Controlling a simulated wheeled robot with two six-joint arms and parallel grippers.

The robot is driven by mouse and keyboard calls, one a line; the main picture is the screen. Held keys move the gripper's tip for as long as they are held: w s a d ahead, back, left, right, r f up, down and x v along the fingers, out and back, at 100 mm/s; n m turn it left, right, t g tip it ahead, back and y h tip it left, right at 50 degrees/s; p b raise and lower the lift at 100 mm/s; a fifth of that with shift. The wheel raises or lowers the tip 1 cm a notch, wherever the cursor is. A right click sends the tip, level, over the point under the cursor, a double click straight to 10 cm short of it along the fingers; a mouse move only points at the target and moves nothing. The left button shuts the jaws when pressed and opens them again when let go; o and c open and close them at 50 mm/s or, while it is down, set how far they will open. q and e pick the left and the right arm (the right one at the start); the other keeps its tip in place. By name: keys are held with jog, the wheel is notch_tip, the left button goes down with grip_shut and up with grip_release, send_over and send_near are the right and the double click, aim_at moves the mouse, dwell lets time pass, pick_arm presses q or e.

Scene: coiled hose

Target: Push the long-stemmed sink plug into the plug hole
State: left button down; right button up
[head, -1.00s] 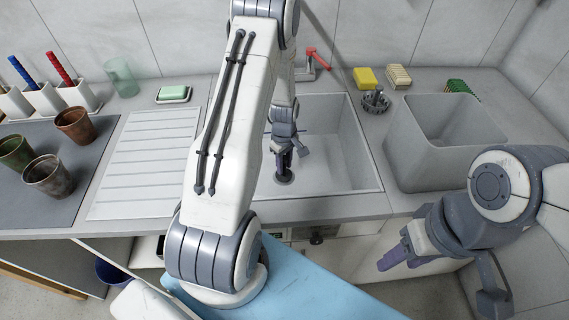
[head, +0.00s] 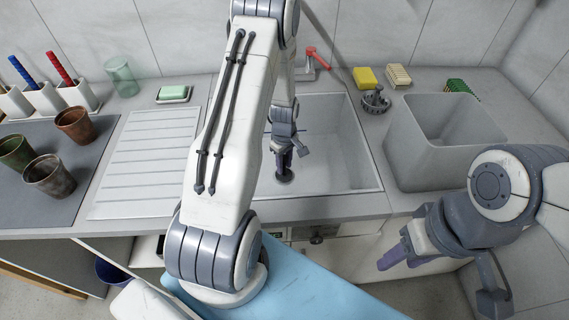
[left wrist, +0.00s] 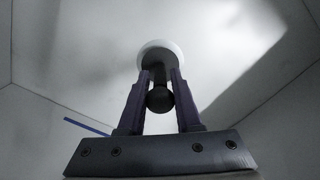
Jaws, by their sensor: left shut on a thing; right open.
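The sink plug (head: 284,177) is a dark disc on a dark stem, low in the left part of the sink (head: 345,165). In the left wrist view the plug's stem (left wrist: 160,78) ends in a round knob, and a pale round disc or ring (left wrist: 160,50) shows at its far end. My left gripper (head: 284,164) is shut on the stem above the disc. The plug hole is not clearly visible, and I cannot tell whether the plug sits in it or just above it. My right gripper (head: 388,258) is open and empty, in front of the counter on the right.
A red-handled tap (head: 318,58) stands behind the sink. A grey tub (head: 425,165) is to its right, with a dark drain strainer (head: 376,100) and a yellow sponge (head: 365,78) nearby. A ribbed drainboard (head: 145,160) and cups (head: 48,178) lie to the left.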

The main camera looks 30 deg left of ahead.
pick_arm(q)
jog(key=shift+f, duration=0.15)
jog(key=c, duration=0.5)
grip_release()
notch_tip(320, 180, up, 11)
jog(key=shift+f, duration=0.2)
jog(key=shift+d, duration=0.1)
